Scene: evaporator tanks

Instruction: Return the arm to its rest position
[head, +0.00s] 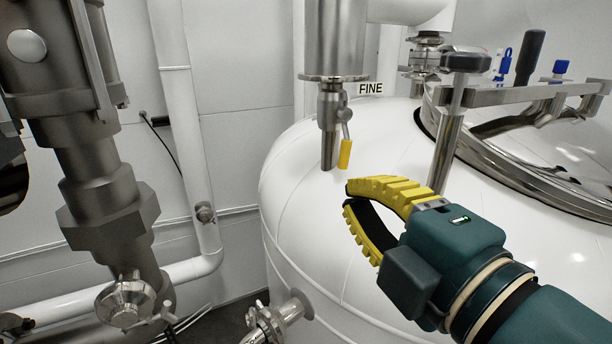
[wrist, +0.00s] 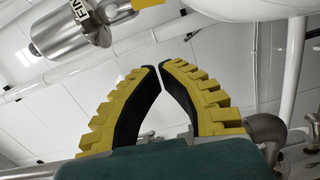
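My gripper (head: 349,196) has two yellow ribbed fingers with black inner pads and a dark green body. In the head view it is over the white tank (head: 300,190), pointing left, just below and right of a steel valve with a yellow handle (head: 345,154). In the wrist view the fingertips (wrist: 160,68) come together with only a thin gap, and nothing shows between the fingers. The gripper is shut and empty. The arm reaches in from the lower right of the head view.
A "FINE" label (head: 370,88) is beside a steel cylinder (head: 335,40) above the valve. A metal bracket and post (head: 450,150) and a shiny domed lid (head: 540,140) stand behind the gripper. Thick steel piping (head: 100,190) fills the left. Open space lies between piping and tank.

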